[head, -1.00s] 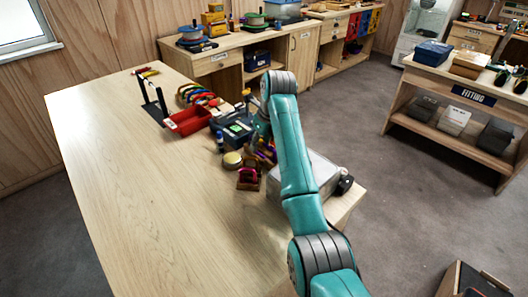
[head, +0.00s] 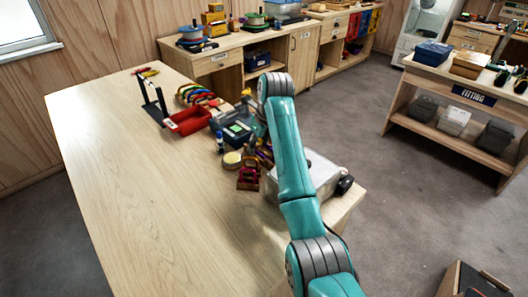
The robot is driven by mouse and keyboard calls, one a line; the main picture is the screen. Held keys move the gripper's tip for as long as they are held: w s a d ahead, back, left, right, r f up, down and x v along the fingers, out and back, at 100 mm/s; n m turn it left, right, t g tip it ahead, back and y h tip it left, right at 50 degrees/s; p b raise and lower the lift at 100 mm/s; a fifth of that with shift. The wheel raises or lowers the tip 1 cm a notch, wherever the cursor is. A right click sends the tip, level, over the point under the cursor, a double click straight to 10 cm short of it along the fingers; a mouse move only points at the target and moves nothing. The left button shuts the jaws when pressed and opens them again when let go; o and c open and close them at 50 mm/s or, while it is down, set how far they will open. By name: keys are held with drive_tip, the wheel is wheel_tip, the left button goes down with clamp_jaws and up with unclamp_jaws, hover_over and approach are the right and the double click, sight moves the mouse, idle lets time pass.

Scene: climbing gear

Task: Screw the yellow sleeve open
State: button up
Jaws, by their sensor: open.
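I cannot make out the yellow sleeve for certain. A small wooden holder with a pink piece in it (head: 248,178) stands on the table, just left of my arm. Small yellow and dark items (head: 262,152) show beside the arm, too small and partly covered to identify. My teal arm reaches up over the table's right side and bends down at its far end. The gripper is hidden behind the arm, so I see neither its fingers nor any contact.
A red tray (head: 188,121), a dark case (head: 234,131), a round tan-topped tin (head: 232,160) and a blue-and-white bottle (head: 219,143) stand close together left of the arm. A grey box (head: 322,172) lies right of it. The wooden table's left and front (head: 140,200) are clear.

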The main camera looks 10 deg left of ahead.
drive_tip(key=shift+s+a, duration=0.45)
drive_tip(key=shift+s, duration=0.15)
drive_tip(key=shift+r, duration=0.25)
idle(0.3)
drive_tip(key=shift+r, duration=1.15)
drive_tip(key=shift+w+d, duration=0.7)
drive_tip(key=shift+w, duration=0.25)
drive_tip(key=shift+f, duration=0.15)
